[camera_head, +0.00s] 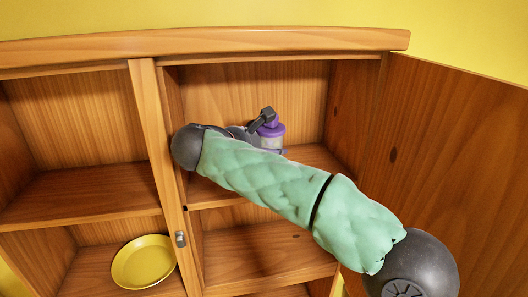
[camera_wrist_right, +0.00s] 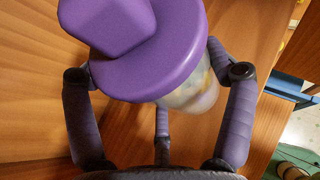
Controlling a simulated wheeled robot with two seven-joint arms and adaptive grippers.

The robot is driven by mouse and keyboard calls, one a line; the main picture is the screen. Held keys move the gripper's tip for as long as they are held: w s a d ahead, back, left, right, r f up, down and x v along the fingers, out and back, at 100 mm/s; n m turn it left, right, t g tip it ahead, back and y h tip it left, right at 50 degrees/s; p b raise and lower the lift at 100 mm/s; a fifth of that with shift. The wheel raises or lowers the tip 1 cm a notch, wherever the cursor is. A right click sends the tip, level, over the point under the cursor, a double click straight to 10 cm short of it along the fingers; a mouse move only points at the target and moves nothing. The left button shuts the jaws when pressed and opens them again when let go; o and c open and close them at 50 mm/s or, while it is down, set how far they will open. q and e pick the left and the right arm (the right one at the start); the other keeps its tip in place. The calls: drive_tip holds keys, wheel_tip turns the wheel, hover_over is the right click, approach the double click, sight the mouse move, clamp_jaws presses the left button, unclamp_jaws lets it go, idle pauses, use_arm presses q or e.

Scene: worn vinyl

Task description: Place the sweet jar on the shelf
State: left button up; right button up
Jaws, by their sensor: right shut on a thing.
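The sweet jar (camera_head: 269,143) has a purple lid and a clear body. It is inside the upper right compartment of the wooden shelf unit (camera_head: 270,40), above the shelf board (camera_head: 318,158). My right gripper (camera_head: 264,121) is shut on the jar; my green-sleeved forearm crosses in front and hides the jar's base, so I cannot tell whether it touches the board. In the right wrist view the purple lid (camera_wrist_right: 150,60) is large and close, with the gripper's fingers (camera_wrist_right: 158,72) on both sides of the jar. My left gripper is not in view.
An open wooden door (camera_head: 450,180) stands at the right. An upright divider (camera_head: 155,150) borders the compartment on the left. A yellow plate (camera_head: 145,262) leans in the lower left compartment. The upper left (camera_head: 80,190) and lower right (camera_head: 255,255) compartments look empty where visible.

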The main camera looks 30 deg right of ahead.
drive_tip(key=shift+f, duration=0.9)
drive_tip(key=shift+s+f, duration=0.1)
drive_tip(key=shift+f, duration=0.05)
drive_tip(key=shift+f, duration=0.15)
drive_tip(key=o, duration=1.4)
drive_tip(key=b+v, duration=0.2)
drive_tip(key=v, duration=1)
